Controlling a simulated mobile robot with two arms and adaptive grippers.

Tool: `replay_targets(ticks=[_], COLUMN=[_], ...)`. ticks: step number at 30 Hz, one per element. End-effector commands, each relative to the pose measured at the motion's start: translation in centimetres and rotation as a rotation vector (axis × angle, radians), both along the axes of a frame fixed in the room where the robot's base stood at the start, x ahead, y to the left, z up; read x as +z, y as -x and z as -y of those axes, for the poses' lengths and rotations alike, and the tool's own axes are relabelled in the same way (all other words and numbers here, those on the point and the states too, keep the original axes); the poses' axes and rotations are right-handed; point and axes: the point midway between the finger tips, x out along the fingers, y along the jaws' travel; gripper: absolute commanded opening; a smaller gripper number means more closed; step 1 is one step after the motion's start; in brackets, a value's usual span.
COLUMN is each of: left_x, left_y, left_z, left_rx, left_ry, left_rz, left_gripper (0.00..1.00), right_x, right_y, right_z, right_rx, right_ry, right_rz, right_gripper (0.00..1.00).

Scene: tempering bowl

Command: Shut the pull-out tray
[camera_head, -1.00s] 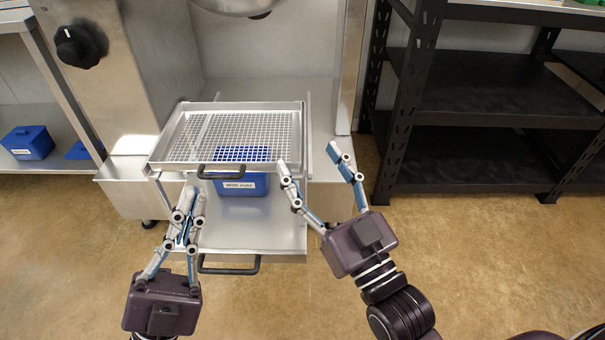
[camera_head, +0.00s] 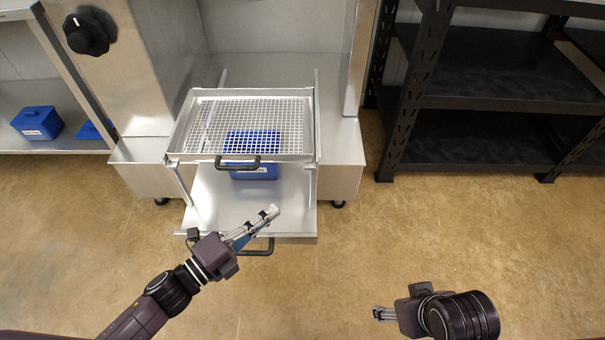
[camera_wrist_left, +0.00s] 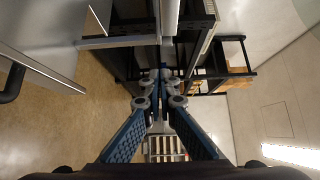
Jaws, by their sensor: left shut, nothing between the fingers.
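The lower steel pull-out tray (camera_head: 215,205) is pulled out from the machine. Its dark handle (camera_head: 257,248) is on the front edge. Above it, a framed mesh rack (camera_head: 185,125) also sticks out, with its own dark handle (camera_head: 238,163). A blue labelled box (camera_head: 255,172) stands beneath the mesh, partly hidden. My left gripper (camera_head: 271,211) is shut and empty, in front of the rack and over the lower tray's front part in the head view. Its closed fingers fill the middle of the left wrist view (camera_wrist_left: 160,78). My right gripper (camera_head: 378,314) is low at the right, apart from the trays; its fingers look small and foreshortened.
A black shelf unit (camera_head: 500,95) stands at the right. A steel bench at the left holds a blue box (camera_head: 38,122) on its lower shelf. The steel machine with a black knob (camera_head: 86,34) is behind. The floor (camera_head: 420,235) in front is clear.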

Motion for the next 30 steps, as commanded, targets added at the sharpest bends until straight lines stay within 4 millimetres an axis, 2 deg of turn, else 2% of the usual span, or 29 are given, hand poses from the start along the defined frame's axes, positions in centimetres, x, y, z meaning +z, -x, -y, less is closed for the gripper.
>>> replay_targets(ticks=[14, 21, 30], left_x=[0.2, 0.1, 0.1], left_y=[-6.8, -9.7, -10.5], left_z=[6.8, 6.5, 6.5], left_rx=[-0.001, 0.0, 0.0], left_ry=[0.004, 0.004, 0.004], left_rz=[0.004, 0.002, 0.0], left_gripper=[0.0, 0.0, 0.0], right_x=[-1.0, -1.5, -1.5], right_y=[0.0, 0.0, 0.0], right_z=[0.0, 0.0, 0.0], right_rx=[0.0, 0.0, 0.001], right_ry=[0.0, 0.0, 0.0], right_rz=[0.003, 0.003, 0.003], right_gripper=[0.6, 0.6, 0.6])
